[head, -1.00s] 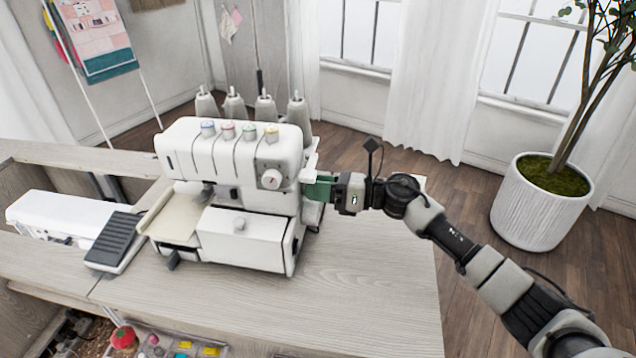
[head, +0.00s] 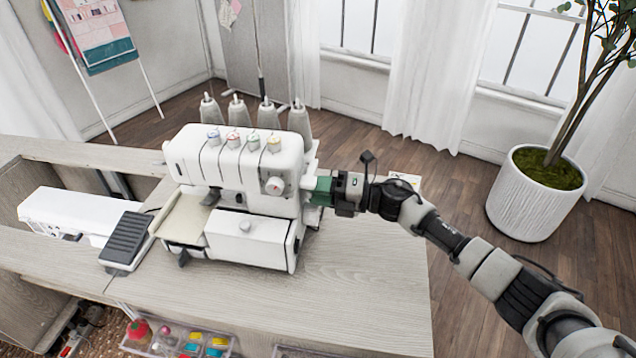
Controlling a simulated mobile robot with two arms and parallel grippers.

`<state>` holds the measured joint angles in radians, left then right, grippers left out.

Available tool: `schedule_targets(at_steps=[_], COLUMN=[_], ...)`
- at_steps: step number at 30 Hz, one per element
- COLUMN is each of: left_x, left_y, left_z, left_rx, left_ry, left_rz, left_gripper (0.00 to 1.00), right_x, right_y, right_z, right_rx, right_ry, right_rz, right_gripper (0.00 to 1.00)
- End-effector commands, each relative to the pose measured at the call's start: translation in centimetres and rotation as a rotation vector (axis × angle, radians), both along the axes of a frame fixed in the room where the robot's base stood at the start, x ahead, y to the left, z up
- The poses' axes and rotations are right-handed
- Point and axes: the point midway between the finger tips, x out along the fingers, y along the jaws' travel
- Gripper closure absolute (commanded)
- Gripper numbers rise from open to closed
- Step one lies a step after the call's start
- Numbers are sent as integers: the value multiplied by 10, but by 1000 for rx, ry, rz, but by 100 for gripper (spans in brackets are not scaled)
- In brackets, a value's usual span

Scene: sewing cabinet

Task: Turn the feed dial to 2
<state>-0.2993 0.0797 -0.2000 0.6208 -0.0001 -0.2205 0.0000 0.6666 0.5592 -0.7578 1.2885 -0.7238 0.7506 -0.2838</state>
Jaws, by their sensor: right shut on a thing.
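A white serger sewing machine (head: 245,185) stands on the wooden cabinet top. A round white dial (head: 275,186) with a reddish mark sits on its front face near the right end; its numbers are too small to read. My right gripper (head: 318,190) reaches in from the right and is at the machine's right side. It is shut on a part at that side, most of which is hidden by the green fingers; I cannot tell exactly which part. My left gripper is not in view.
Several coloured tension dials (head: 233,140) top the machine, with thread cones (head: 268,114) behind. A black foot pedal (head: 126,238) and a white machine (head: 70,212) are at left. An open drawer (head: 180,338) holds notions below. The cabinet top (head: 365,285) is clear at front right.

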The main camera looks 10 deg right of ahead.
Motion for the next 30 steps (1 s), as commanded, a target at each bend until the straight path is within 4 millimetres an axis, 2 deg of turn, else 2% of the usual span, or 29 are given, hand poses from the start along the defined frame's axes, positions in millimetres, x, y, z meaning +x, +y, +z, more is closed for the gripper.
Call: schedule_targets(at_steps=[1,15,30], left_x=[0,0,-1], left_y=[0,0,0], left_z=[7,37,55], left_rx=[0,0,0], left_ry=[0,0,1], left_rz=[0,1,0], left_gripper=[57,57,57], right_x=[1,1,0], right_y=[-1,-1,0], right_z=[4,2,-1], right_rx=[17,187,305], right_ry=[41,448,732], right_rz=[-3,-3,-2], right_gripper=[88,88,88])
